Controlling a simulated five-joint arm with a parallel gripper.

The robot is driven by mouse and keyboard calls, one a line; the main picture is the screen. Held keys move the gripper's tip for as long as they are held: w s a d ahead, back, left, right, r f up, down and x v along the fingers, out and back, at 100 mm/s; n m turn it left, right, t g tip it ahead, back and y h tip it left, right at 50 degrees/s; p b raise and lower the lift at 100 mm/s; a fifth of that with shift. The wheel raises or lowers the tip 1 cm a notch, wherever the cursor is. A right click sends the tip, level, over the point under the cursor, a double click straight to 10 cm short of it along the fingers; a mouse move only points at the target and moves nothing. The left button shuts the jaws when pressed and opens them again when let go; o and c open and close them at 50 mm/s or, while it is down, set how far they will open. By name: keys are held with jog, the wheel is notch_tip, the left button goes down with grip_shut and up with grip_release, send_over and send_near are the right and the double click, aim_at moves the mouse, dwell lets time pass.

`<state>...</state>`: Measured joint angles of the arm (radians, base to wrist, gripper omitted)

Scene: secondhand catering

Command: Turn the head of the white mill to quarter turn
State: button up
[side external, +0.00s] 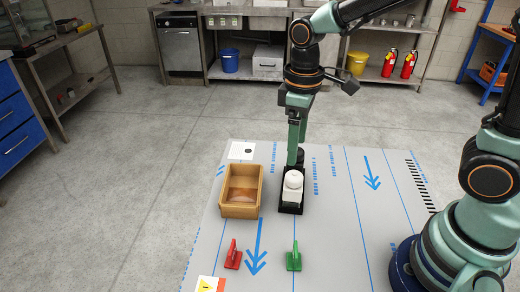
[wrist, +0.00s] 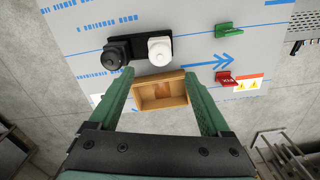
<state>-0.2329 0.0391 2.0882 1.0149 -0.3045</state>
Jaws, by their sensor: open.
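The white mill (side external: 293,182) stands upright at the near end of a black holder (side external: 291,208) on the grey mat. It also shows in the wrist view (wrist: 160,50), beside a black mill (wrist: 115,54). In the side view the black mill is mostly hidden behind the white mill and my gripper. My gripper (side external: 294,158) points down just behind the white mill's head. The mill head's turn angle is too small to read.
An open wooden box (side external: 238,213) stands left of the holder, close to it. A red handled piece (side external: 232,254) and a green one (side external: 294,257) lie nearer the front. A warning card (side external: 210,284) is at the front left. The mat right of the holder is clear.

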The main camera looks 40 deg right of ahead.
aim_at(294, 175)
notch_tip(294, 175, down, 8)
jog(key=shift+r, duration=0.1)
dwell(0.4)
grip_shut()
